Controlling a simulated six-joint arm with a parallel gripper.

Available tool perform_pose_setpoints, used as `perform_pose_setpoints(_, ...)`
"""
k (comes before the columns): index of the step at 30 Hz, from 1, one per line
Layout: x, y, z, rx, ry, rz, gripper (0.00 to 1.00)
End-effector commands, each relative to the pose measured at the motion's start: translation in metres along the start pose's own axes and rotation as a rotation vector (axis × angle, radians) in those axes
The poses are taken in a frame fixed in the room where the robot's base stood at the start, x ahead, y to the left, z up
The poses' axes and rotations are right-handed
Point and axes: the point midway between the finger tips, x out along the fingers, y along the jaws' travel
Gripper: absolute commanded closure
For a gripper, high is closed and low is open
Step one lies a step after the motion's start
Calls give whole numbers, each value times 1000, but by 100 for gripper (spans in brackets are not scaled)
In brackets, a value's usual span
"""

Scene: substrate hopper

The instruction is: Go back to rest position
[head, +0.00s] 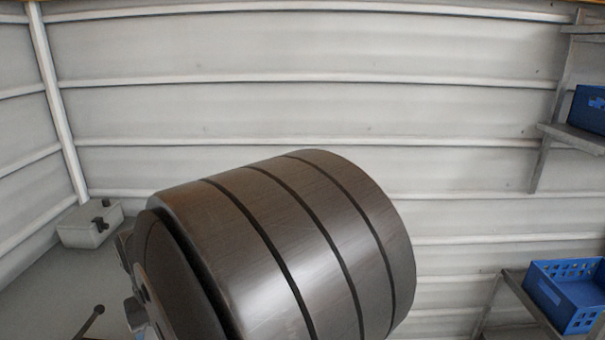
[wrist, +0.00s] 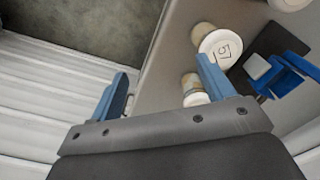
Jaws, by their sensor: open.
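My gripper (wrist: 162,66) shows in the wrist view with its two blue fingers spread wide apart. Nothing is held between them. A second pale jar (wrist: 192,84) is partly hidden behind that finger. I cannot tell from this view how far the fingers are from the jars. The gripper does not show in the head view.
A blue device with a black part (wrist: 288,76) is right of the jars. In the head view, blue crates sit on shelves at the right, one upper (head: 590,108) and one lower (head: 566,300). A grey box (head: 90,226) is at the left, by the pale ribbed wall (head: 300,110).

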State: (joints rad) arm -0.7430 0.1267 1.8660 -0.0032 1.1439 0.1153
Motion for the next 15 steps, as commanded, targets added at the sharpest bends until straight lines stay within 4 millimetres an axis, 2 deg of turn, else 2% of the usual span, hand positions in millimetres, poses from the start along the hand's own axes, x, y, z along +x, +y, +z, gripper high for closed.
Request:
perform_pose_setpoints(5,-18,28,7,5,3,0,25)
perform_pose_setpoints(15,-34,-15,-47,-10,-2,-3,25)
